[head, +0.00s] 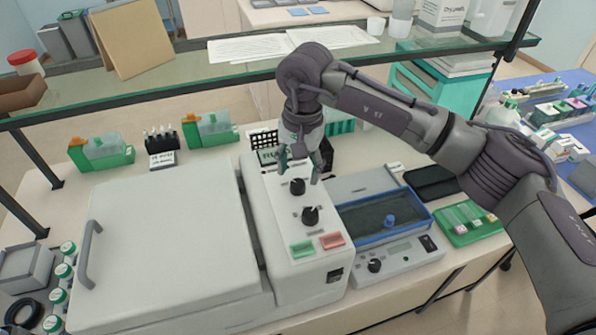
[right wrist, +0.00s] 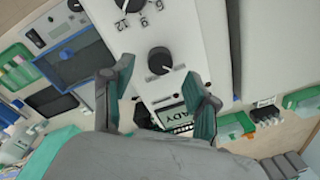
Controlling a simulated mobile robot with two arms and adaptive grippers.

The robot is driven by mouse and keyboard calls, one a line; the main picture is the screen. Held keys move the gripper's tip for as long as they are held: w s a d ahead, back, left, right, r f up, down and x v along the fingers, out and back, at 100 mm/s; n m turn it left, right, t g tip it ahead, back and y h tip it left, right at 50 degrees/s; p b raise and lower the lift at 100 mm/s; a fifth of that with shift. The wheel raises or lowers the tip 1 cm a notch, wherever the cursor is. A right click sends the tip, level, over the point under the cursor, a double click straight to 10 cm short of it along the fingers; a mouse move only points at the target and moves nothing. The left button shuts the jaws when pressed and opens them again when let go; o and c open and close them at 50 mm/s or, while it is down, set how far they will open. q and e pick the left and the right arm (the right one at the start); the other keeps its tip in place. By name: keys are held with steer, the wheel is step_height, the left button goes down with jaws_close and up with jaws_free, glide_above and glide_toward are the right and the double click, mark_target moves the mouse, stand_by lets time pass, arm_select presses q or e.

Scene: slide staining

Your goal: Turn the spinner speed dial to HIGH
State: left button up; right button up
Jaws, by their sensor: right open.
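The white spinner (head: 268,220) stands mid-bench with a sloped control panel and a wide lid. Its panel carries an upper black dial (head: 297,187), also in the right wrist view (right wrist: 160,60), and a lower black dial (head: 310,216). In the right wrist view the lower dial (right wrist: 129,4) has numbers beside it, including 6, 9 and 12. The upper dial's labels are too small to read. My right gripper (head: 300,168) points down over the panel, just above the upper dial. Its fingers are open in the right wrist view (right wrist: 160,76), with the upper dial ahead between them.
A display reading READY (right wrist: 172,117) sits behind the upper dial. Green (head: 302,249) and red (head: 332,241) buttons lie in front of the dials. A blue-rimmed tray device (head: 385,238) stands close on the right. A glass shelf (head: 170,92) spans above the bench behind.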

mark_target(298, 184)
step_height(298, 184, down, 2)
steer(key=shift+f+p, duration=0.2)
steer(key=shift+p, duration=0.2)
steer(key=shift+a+f, duration=0.1)
steer(key=shift+f, duration=0.55)
arm_select(q)
steer(key=shift+w+r, duration=0.35)
steer(key=shift+r, duration=0.5)
